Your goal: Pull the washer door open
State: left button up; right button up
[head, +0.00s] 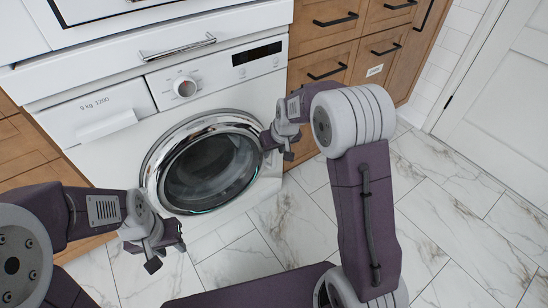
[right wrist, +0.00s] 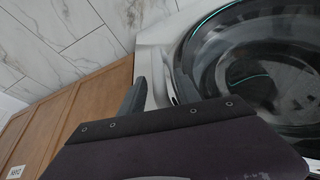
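The white washer (head: 120,130) has a round door (head: 210,170) with a chrome ring and dark glass. The door looks shut, lying flush with the front. My right gripper (head: 276,146) is at the right edge of the door ring, with its fingers apart. In the right wrist view the fingers (right wrist: 158,92) straddle a strip by the door's rim, and the door glass (right wrist: 265,75) fills the right side. I cannot tell whether they touch the rim. My left gripper (head: 168,252) is open and empty, low in front of the washer's left side, apart from the door.
Wooden drawers (head: 325,65) with black handles stand right of the washer, and a wooden cabinet (head: 25,155) stands left. A white counter front with a chrome bar (head: 178,47) is above. The marble tile floor (head: 440,200) is clear toward the white room door (head: 505,100).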

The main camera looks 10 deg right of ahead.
jog(key=shift+w+f, duration=0.1)
jog(key=shift+f, duration=0.25)
jog(key=shift+c, duration=0.3)
jog(key=shift+r, duration=0.1)
grip_shut()
dwell(0.9)
